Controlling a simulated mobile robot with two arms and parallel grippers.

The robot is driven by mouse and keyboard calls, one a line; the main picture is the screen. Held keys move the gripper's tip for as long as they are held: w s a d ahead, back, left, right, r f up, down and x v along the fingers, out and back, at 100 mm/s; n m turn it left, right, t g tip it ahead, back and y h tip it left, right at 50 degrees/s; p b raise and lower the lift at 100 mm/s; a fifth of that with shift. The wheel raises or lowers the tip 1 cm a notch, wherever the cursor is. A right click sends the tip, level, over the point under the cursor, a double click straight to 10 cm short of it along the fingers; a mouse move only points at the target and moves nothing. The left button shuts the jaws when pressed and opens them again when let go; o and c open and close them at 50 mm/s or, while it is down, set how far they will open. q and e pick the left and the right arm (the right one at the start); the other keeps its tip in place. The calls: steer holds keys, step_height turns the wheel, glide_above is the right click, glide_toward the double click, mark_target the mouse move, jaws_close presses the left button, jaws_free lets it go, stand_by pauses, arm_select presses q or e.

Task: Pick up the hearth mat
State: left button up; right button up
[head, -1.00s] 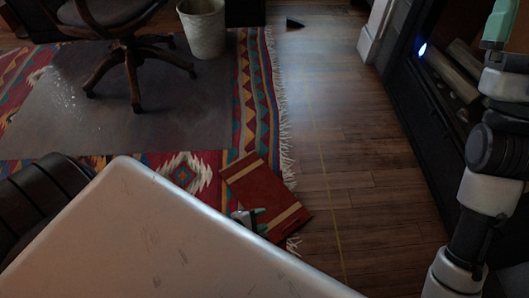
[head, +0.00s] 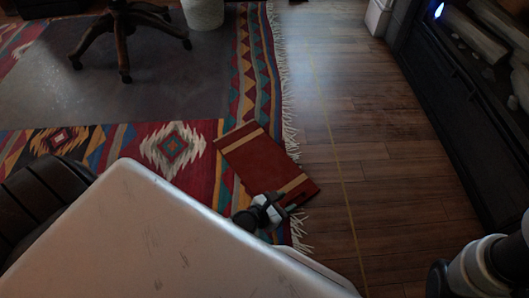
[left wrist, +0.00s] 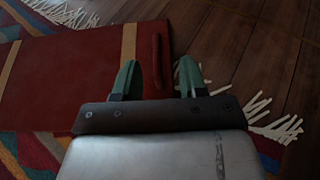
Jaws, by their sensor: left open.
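The hearth mat (head: 258,160) is dark red with two tan stripes. It lies flat and askew across the fringed right border of the patterned rug. My left gripper (head: 290,204) is at the mat's near end, partly hidden by the pale body panel. In the left wrist view the mat (left wrist: 75,70) fills the upper left. The open green fingers (left wrist: 159,72) are on either side of a narrow raised red strip at the mat's end. I cannot tell whether they touch it. My right gripper is out of view; only part of that arm shows at the lower right.
The patterned rug (head: 175,145) covers the left side, with a wheeled chair (head: 122,35) and a pale bin (head: 203,12) at the back. A black fireplace (head: 450,95) with logs stands at the right. The wood floor (head: 370,150) between is clear.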

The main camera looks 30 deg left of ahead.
mark_target(294, 197)
arm_select(q)
steer(key=x, duration=0.2)
steer(key=b+x, duration=0.1)
steer(key=x, duration=0.1)
steer(key=f+b+x, duration=0.1)
steer(key=x, duration=0.1)
steer(key=shift+a, duration=0.25)
steer(key=shift+r, duration=0.1)
jaws_close()
